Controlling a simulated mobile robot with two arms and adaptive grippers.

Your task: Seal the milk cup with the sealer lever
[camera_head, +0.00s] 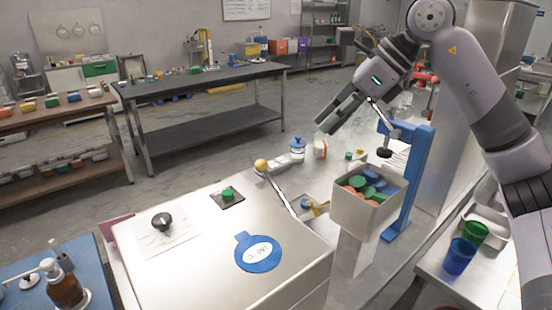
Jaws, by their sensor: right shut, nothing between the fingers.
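A metal lever with a yellow ball knob (261,165) slants along the far right edge of a silver machine box (200,275); it looks like the sealer lever. My right gripper (328,122) is shut and empty. It hangs in the air above and to the right of the knob, apart from it, with its fingers pointing down and left. A whitish container (320,148) and a jar with a blue lid (297,146) stand behind the lever. I cannot tell whether either is the milk cup. My left gripper is not in view.
A light bin of coloured discs (367,217) and a blue upright frame (408,185) stand right of the machine. Blue (459,256) and green (474,234) cups stand at the lower right. A black knob (161,221) and green button (228,195) are on the machine top.

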